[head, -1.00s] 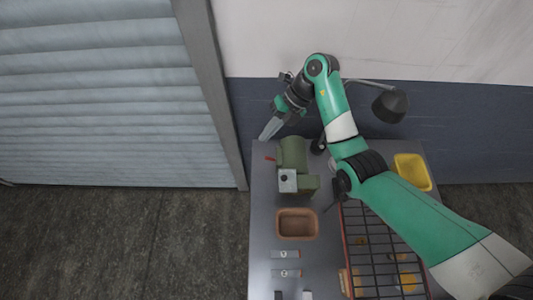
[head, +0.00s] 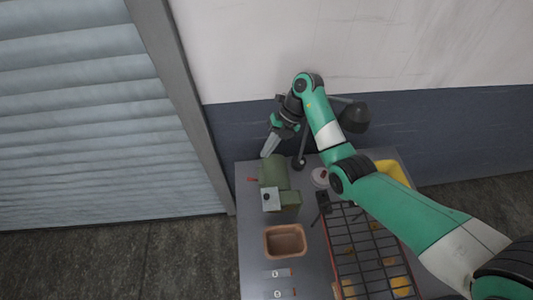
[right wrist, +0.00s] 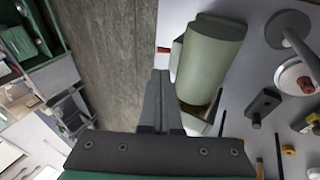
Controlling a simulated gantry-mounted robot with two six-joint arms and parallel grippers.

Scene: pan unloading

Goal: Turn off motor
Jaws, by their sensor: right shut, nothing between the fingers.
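The green motor (head: 273,172) stands at the far left corner of the grey table, with a pale box (head: 271,199) on its near side. A small red lever (head: 252,180) sticks out of its left side. My right gripper (head: 267,151) is shut and empty, just beyond and above the motor's far end. In the right wrist view the closed fingers (right wrist: 160,85) point up beside the motor's rounded green body (right wrist: 210,62). The red lever (right wrist: 163,49) shows past the fingertips, apart from them. My left gripper is out of view.
A brown tray (head: 286,229) sits in front of the motor. A wire rack (head: 340,250) and a yellow container (head: 394,172) lie to the right. A dark lamp (head: 354,118) stands at the back. My right arm spans above the table's right side.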

